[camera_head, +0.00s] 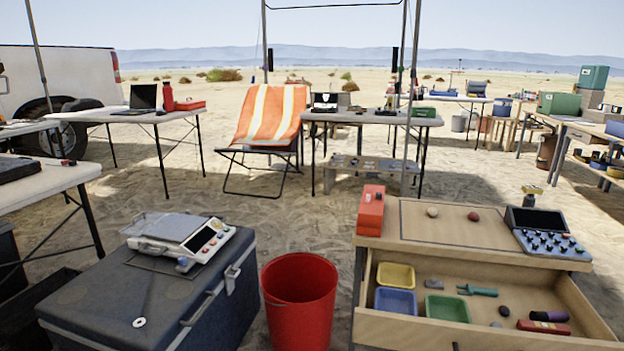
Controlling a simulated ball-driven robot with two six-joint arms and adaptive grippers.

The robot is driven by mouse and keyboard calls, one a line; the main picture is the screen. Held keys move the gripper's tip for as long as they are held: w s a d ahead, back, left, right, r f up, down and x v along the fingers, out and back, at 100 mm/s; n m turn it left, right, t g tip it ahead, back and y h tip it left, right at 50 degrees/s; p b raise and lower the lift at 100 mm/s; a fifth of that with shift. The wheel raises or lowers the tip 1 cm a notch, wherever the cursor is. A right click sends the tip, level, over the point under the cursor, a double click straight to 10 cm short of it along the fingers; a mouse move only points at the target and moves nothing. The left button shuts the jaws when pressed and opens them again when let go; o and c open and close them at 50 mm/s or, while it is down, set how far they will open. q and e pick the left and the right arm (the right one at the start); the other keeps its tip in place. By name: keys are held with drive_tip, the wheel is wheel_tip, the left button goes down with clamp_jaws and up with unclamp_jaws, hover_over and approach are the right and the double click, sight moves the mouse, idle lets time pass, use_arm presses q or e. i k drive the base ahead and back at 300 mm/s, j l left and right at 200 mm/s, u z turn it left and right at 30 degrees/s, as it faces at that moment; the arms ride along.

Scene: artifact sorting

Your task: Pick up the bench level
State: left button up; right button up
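A wooden workbench (400,245) stands at the right with its drawer (470,335) pulled open. In the drawer, a red bar (543,327) lies near the front right and may be the bench level; it is too small to be sure. A dark and purple cylinder (549,316) lies just behind it. A teal-handled tool (477,290), a small grey block (433,284) and dark rounded stones (504,311) lie loose in the drawer. Neither of my grippers is in view.
Yellow (396,275), blue (396,302) and green (447,308) trays sit in the drawer. A red box (371,210) and a control panel (548,240) stand on the benchtop. A red bucket (299,300) and dark case (130,310) with a scale (180,238) stand left.

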sight(524, 325)
drive_tip(key=z, duration=1.4)
